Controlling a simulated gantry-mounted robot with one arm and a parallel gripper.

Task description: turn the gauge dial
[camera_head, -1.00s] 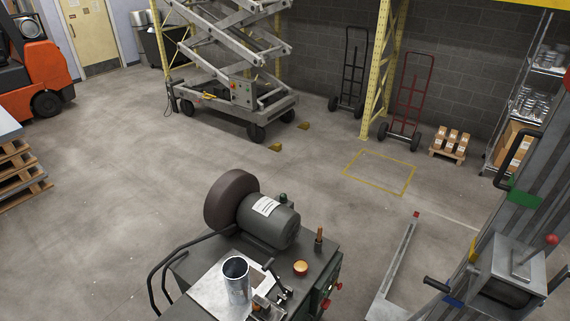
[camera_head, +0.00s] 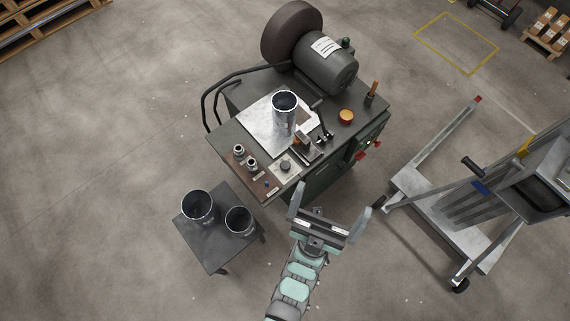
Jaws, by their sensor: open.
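The likely gauge dial (camera_head: 285,166) is a small dark round knob on a pale square plate, near the front edge of the green machine's top (camera_head: 228,133). My gripper (camera_head: 331,203) is open and empty, in front of the machine and to the lower right of the dial. Its two fingers are spread wide and point toward the machine. It appears apart from the dial. The dial's markings are too small to read.
A metal duct cylinder (camera_head: 284,116) stands on the machine top, with small fittings (camera_head: 245,157) left of the dial. A motor with a wheel (camera_head: 327,62) is behind. Two cylinders (camera_head: 198,207) stand on a small table (camera_head: 213,254). A lift cart (camera_head: 434,205) stands at right.

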